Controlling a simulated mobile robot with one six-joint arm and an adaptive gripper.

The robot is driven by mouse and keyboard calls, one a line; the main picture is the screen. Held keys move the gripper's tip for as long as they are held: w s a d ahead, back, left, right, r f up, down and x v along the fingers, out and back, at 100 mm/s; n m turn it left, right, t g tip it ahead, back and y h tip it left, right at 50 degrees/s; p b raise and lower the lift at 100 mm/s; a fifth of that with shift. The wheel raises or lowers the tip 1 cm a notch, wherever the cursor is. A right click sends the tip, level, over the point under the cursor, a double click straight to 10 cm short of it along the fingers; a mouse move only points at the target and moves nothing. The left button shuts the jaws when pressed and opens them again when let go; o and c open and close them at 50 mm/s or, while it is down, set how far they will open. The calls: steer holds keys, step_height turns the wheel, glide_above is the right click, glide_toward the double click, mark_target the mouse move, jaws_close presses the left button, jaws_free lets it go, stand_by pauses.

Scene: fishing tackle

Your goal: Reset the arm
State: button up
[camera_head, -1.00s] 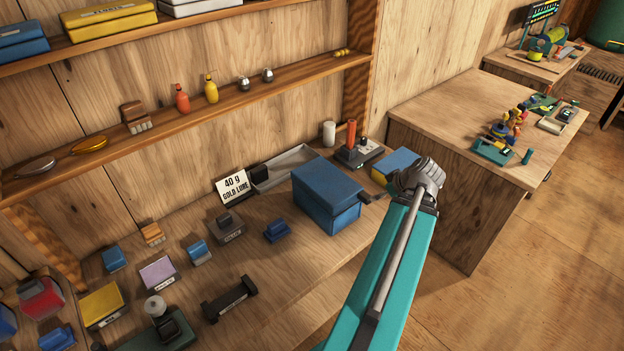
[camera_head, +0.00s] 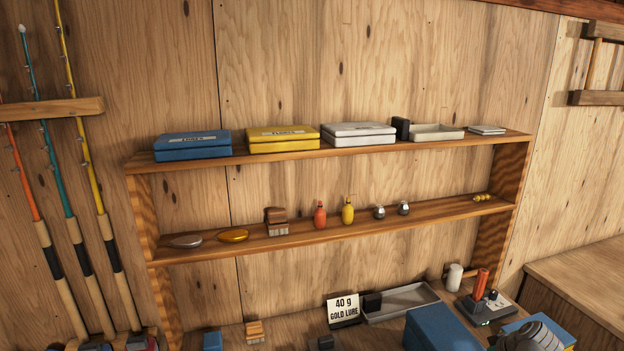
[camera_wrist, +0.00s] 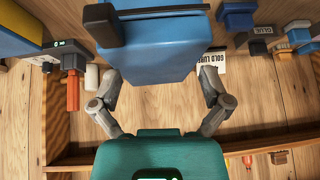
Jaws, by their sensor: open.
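My gripper (camera_wrist: 158,82) is open and empty in the wrist view, with one grey finger on each side and bare wood between them. A blue box (camera_wrist: 165,45) lies just beyond the fingertips. I cannot tell if the fingers touch it. In the head view only a grey joint of my arm shows at the bottom right edge, next to the blue box (camera_head: 440,330); the fingers are not seen there.
A sign reading 40 g GOLD LURE (camera_head: 343,310) and a grey tray (camera_head: 400,301) stand behind the box. A red-handled device (camera_head: 483,300) is to the right. A two-level shelf (camera_head: 330,228) holds boxes and lures. Rods (camera_head: 70,200) lean at left.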

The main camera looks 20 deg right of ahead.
steer(key=w+a+f+n+g+y, duration=0.1)
steer(key=w+a+g, duration=0.1)
steer(key=w+a, duration=0.75)
steer(key=w+a+f+g+y, duration=0.15)
steer(key=w+a, duration=0.45)
steer(key=a, duration=0.6)
steer(key=w+a+g+h, duration=0.1)
steer(key=a, duration=1.1)
steer(key=w+a+g+h, duration=0.1)
steer(key=w+a+g, duration=0.1)
steer(key=a, duration=0.9)
steer(key=shift+w+a+f+h, duration=0.25)
steer(key=shift+a+f+h, duration=0.05)
steer(key=shift+a+h, duration=0.1)
